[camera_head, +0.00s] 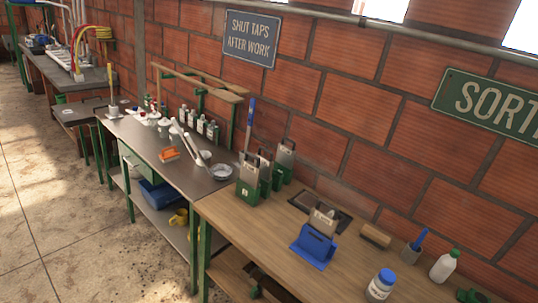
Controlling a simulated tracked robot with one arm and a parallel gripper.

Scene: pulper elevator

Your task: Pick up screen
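I see no thing that I can name for sure as the screen. Several upright grey metal pieces with handle loops and green lower parts, possibly screens (249,181), stand at the back left of the wooden-topped bench (270,238). Another grey-beige piece with a loop (323,220) stands upright at a blue holder (313,247) on the same bench; I cannot tell whether it sits in the holder or behind it. A dark rectangular recess or plate lies behind it. My gripper is not in view.
Around the holder are a brown block (375,236), a grey cup with a blue tool (411,252), a white bottle (444,265) and a blue-lidded jar (380,285). A grey bench (150,142) with bottles and bowls adjoins at left. A brick wall stands behind; floor (60,190) is open at left.

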